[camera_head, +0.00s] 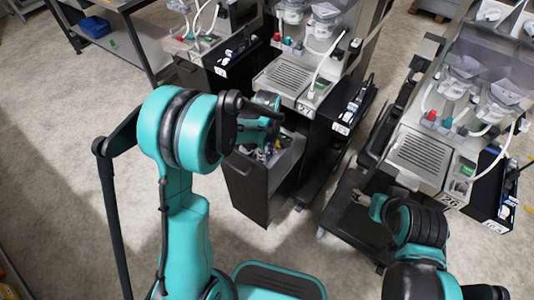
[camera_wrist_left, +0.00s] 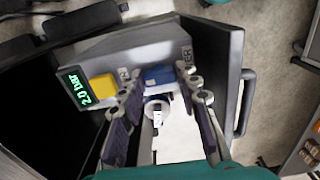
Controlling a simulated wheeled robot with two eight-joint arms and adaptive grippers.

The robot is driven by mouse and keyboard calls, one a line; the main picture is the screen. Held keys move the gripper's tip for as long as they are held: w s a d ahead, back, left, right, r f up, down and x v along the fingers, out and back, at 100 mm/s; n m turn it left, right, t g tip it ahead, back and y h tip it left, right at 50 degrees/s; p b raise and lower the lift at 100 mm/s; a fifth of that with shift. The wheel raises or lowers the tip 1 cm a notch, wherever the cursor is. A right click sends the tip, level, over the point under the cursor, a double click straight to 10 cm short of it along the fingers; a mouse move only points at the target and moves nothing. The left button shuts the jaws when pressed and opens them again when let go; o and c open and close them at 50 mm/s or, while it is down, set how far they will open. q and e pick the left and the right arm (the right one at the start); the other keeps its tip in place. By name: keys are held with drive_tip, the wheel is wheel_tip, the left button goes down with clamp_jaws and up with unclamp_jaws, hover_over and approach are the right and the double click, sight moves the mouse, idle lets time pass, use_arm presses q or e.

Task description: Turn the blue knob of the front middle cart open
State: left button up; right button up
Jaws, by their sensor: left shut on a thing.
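The front middle cart (camera_head: 290,82) stands with an open black drawer (camera_head: 250,190) below it. In the left wrist view, a grey box inside the drawer carries the blue knob (camera_wrist_left: 158,75), a yellow button (camera_wrist_left: 103,88) and a green display reading "2.0 bar" (camera_wrist_left: 76,88). My left gripper (camera_wrist_left: 160,72) has its fingers on both sides of the blue knob and is shut on it. In the head view my left gripper (camera_head: 265,151) is down in the drawer, mostly hidden by my own arm. My right gripper (camera_head: 366,199) is low at the right, too small to judge.
Another cart (camera_head: 415,155) stands at the right, close to my right arm. A further cart (camera_head: 200,50) is at the back left. A grey table (camera_head: 125,55) with a blue bin (camera_head: 95,27) is at the upper left. The floor at the left is clear.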

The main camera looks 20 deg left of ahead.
use_arm(q)
drive_tip(key=shift+c, duration=0.2)
drive_tip(key=o, duration=1.2)
drive_tip(key=shift+c, duration=0.2)
wheel_tip(320, 180, up, 12)
drive_tip(key=s+a+r+m+t, duration=0.1)
drive_tip(key=s+r+m+t, duration=0.1)
drive_tip(key=s+m, duration=0.5)
drive_tip(key=s+a+r+m+t, duration=0.2)
drive_tip(key=s+m+t, duration=0.3)
drive_tip(key=s, duration=0.5)
drive_tip(key=shift+r+m, duration=0.25)
drive_tip(key=shift+m, duration=0.75)
